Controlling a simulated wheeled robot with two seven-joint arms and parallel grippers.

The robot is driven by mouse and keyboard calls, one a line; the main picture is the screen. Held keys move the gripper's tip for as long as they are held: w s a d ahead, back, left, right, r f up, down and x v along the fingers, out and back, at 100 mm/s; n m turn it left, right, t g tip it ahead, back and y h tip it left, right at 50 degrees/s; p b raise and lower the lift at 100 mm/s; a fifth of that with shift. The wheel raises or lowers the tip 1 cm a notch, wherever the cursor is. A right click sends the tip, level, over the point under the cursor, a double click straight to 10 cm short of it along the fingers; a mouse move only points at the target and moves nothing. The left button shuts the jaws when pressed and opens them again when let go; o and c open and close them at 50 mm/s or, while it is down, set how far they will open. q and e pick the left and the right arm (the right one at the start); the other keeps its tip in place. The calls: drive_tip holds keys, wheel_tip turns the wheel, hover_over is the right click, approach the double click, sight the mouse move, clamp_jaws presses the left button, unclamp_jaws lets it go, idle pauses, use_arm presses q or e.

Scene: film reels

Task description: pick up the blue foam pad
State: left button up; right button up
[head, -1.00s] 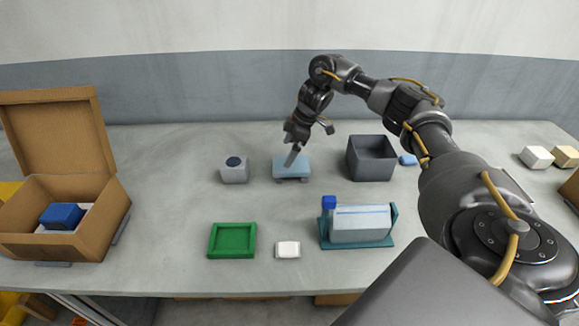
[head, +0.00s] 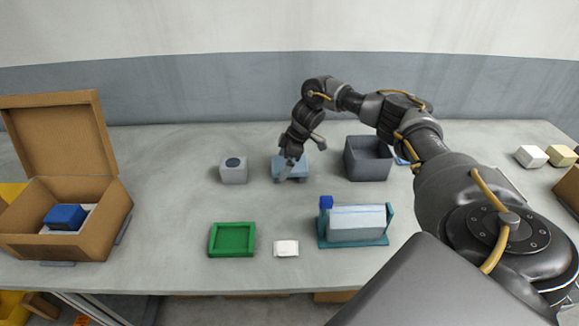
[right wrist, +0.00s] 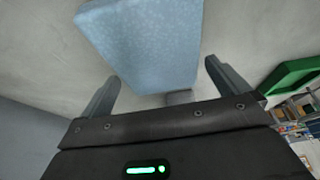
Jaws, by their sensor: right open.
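The blue foam pad (head: 298,163) is a pale blue, speckled block lying on a low grey-blue support at the back middle of the table. The fingers are open and hold nothing. I cannot tell whether they touch the pad. My left gripper is not in view.
A grey block with a round dark top (head: 233,171) stands left of the pad, and an open grey bin (head: 368,160) stands right. In front are a green tray (head: 232,240), a white block (head: 286,248) and a teal holder (head: 353,225). An open cardboard box (head: 100,215) is left.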

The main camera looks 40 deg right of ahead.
drive_tip(key=shift+f, duration=0.15)
idle(0.3)
drive_tip(key=c, duration=0.9)
drive_tip(key=shift+c, duration=0.2)
